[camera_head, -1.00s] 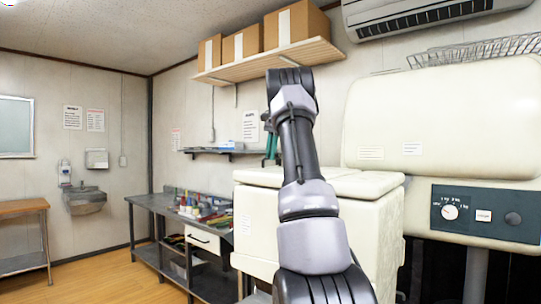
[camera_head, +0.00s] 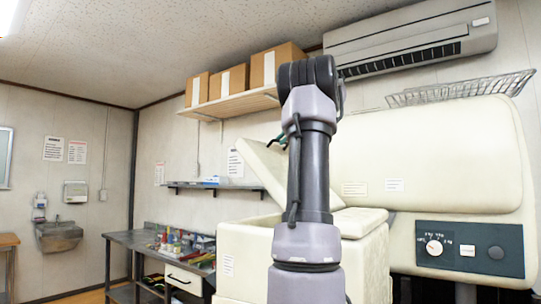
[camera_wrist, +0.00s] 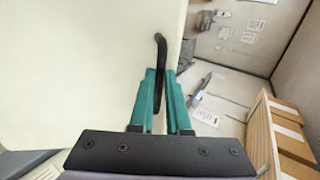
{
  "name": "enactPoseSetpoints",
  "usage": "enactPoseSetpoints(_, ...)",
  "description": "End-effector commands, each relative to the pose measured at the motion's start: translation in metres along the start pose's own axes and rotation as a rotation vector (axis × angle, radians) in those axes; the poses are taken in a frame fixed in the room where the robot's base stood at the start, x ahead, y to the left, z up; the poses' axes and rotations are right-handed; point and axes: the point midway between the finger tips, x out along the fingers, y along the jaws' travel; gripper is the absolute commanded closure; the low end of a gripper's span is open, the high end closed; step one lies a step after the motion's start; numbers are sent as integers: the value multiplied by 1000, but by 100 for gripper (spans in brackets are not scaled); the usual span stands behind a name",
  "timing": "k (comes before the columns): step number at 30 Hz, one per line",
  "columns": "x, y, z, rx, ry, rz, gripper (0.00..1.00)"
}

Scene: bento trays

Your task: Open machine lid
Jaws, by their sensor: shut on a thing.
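The cream chest-like machine (camera_head: 239,252) stands low in the middle of the head view. Its left lid (camera_head: 262,168) is raised and tilted up, and the opening beneath shows partly behind my arm. A second lid part (camera_head: 358,221) lies flat on the right. In the wrist view the lid's pale face (camera_wrist: 75,65) fills the left side. My gripper (camera_wrist: 165,75) has its two green fingers closed around the black handle (camera_wrist: 160,48) at the lid's edge. In the head view a green fingertip shows beside the raised lid; my arm hides the rest.
A large cream machine (camera_head: 450,150) with a dark control panel (camera_head: 470,250) stands at the right. A wall shelf with boxes (camera_head: 232,103) hangs above. A cluttered grey workbench (camera_head: 130,242) stands at the left.

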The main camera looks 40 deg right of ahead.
Motion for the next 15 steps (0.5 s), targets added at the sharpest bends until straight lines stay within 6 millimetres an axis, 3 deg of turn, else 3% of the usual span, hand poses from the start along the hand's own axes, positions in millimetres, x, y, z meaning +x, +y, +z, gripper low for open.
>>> enactPoseSetpoints(6, -65, 8, -1, 6, 5, -203, 100)
enactPoseSetpoints(15, -130, 30, 0, 4, 2, -431, 100)
